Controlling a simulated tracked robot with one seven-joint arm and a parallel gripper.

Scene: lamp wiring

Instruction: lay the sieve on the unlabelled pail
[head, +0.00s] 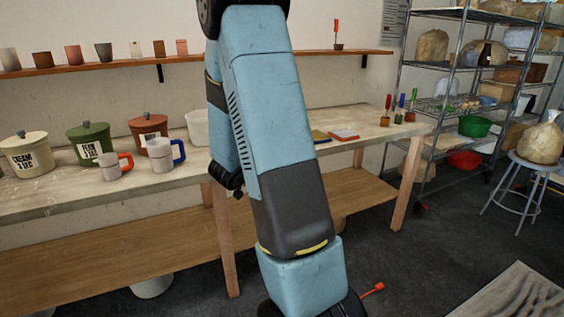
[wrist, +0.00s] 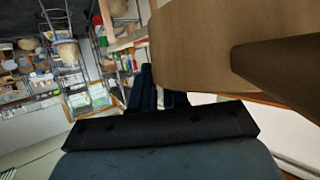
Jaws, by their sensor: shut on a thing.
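In the wrist view, my gripper (wrist: 160,98) has its dark fingers close together. A large brown, round-cornered piece (wrist: 205,45) lies right at the fingertips and runs out of the picture; I take it for the sieve, though its full shape is cut off. In the head view my arm reaches down to the bottom edge and the gripper is out of sight. On the table, a white pail (head: 197,126) without a visible label stands partly hidden behind my arm. The cream pail (head: 27,155) and green pail (head: 88,145) carry labels and lids. The lidded terracotta pail (head: 147,128) is partly covered by a mug.
Two mugs, one red-handled (head: 112,166) and one blue-handled (head: 160,154), stand in front of the pails. Upright tools (head: 400,108) stand at the table's right end. A red-tipped rod (head: 373,289) shows beside my lower arm. A stool (head: 535,170) and wire shelving are right.

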